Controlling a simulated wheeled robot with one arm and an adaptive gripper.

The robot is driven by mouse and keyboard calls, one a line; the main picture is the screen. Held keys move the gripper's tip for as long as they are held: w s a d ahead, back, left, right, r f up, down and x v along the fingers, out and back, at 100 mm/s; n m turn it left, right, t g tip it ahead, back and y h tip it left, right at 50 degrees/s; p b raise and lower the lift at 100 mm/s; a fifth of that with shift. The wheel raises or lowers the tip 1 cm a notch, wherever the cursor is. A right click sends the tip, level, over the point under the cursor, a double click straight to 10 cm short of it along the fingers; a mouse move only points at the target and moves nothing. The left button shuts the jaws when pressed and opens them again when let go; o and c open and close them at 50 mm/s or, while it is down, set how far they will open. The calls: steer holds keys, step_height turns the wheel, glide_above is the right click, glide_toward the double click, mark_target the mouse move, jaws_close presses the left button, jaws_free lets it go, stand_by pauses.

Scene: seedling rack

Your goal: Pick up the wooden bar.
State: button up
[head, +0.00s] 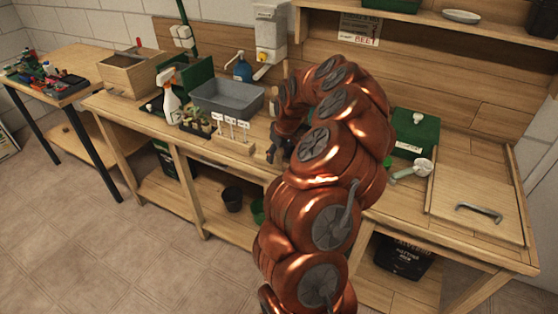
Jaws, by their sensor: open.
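A light wooden bar (234,144) lies near the front edge of the workbench, with several white labels standing up along it. My gripper (272,154) is just to the right of the bar's right end, low over the bench, dark and small in this view. It is open, and I see nothing between its fingers. My copper-coloured arm hides part of the gripper and the bench behind it. I cannot tell the exact gap between the fingers and the bar.
A seedling tray (197,128) and a white spray bottle (171,104) stand left of the bar. A grey basin (228,98) is behind it. A green box (416,132), a scoop (411,171) and a wooden board with a metal handle (477,201) are on the right.

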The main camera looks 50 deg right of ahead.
steer(key=shift+w+f, duration=0.1)
steer(key=shift+f, duration=0.25)
steer(key=shift+c, duration=0.2)
jaws_close()
